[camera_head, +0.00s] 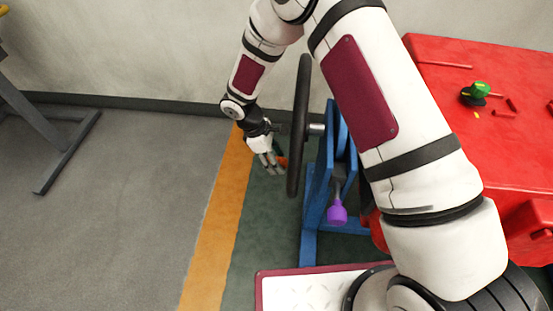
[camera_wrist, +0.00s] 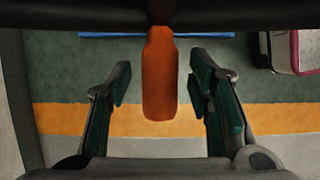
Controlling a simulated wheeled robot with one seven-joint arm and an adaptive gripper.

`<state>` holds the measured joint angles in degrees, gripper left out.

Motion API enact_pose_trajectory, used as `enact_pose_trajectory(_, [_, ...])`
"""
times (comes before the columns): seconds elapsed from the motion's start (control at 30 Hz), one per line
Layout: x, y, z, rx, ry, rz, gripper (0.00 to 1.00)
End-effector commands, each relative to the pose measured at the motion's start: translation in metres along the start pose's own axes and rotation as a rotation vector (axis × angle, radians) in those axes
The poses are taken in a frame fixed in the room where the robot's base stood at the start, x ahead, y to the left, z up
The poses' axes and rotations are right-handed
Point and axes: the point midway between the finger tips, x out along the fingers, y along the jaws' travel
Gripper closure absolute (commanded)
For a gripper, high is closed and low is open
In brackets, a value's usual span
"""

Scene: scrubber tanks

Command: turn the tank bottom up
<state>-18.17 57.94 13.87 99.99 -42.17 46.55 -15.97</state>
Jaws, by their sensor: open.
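A black wheel (camera_head: 299,125) stands nearly edge-on on a shaft from a blue stand (camera_head: 310,215). An orange handle (camera_wrist: 160,85) sticks out from the dark wheel rim (camera_wrist: 230,17) in the wrist view; a bit of it shows low on the wheel in the head view (camera_head: 283,162). My gripper (camera_head: 270,160) is at the wheel's left side. Its fingers are open, one on each side of the handle, with gaps on both sides.
A purple knob (camera_head: 337,213) hangs at the stand. A wall is behind. An orange floor stripe (camera_head: 214,225) runs left of the wheel, with open grey floor beyond it.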

Motion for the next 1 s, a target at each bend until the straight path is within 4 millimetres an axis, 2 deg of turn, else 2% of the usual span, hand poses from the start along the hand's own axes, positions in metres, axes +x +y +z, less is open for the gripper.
enact_pose_trajectory(0.27, [0.0008,0.0001,0.0002,0.000,0.000,0.000,0.55])
enact_pose_trajectory(0.47, [0.0007,0.0002,0.0002,0.000,0.000,0.000,1.00])
enact_pose_trajectory(1.0, [0.0006,-0.0027,0.0006,-0.011,-0.004,-0.026,1.00])
